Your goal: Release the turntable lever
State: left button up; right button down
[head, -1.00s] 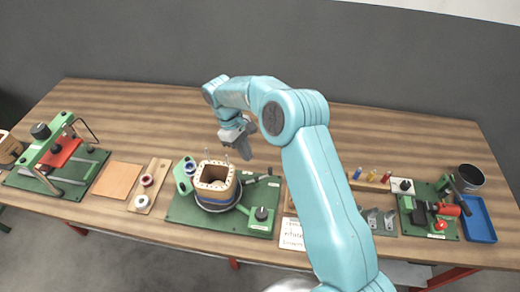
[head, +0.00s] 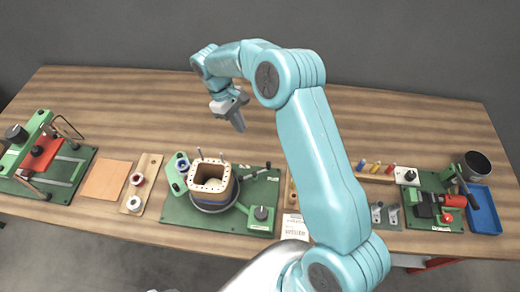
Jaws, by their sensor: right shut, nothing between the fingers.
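The turntable sits on a green baseplate (head: 180,212) at the front middle of the bench and carries a square tan coil former (head: 211,184). A dark-tipped lever (head: 262,171) sticks out from the plate's right rear side. A green arm with a black knob (head: 261,213) lies at the plate's front right. My right gripper (head: 239,124) is shut and empty, pointing down above and behind the turntable, apart from the lever. My left gripper is out of view.
A spool board (head: 133,205) and a green press (head: 30,150) stand to the left. A green fixture with a red part (head: 440,205), a dark cup (head: 478,164) and a blue tray (head: 484,212) are at right. The back of the bench is clear.

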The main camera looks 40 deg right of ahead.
jog(key=b+x, duration=0.2)
jog(key=x, duration=0.1)
jog(key=b+x, duration=0.3)
jog(key=x, duration=0.1)
jog(key=a+b+x, duration=0.1)
jog(key=b+x, duration=0.1)
jog(key=x, duration=0.1)
jog(key=shift+s+f, duration=0.15)
jog(key=shift+f, duration=0.15)
jog(key=s, duration=0.2)
jog(key=s+d+r, duration=0.1)
jog(key=shift+r, duration=0.1)
jog(key=shift+s+d, duration=0.15)
jog(key=shift+s, duration=0.45)
jog(key=shift+s+m+b, duration=0.1)
jog(key=shift+m+b, duration=0.2)
jog(key=shift+m, duration=0.2)
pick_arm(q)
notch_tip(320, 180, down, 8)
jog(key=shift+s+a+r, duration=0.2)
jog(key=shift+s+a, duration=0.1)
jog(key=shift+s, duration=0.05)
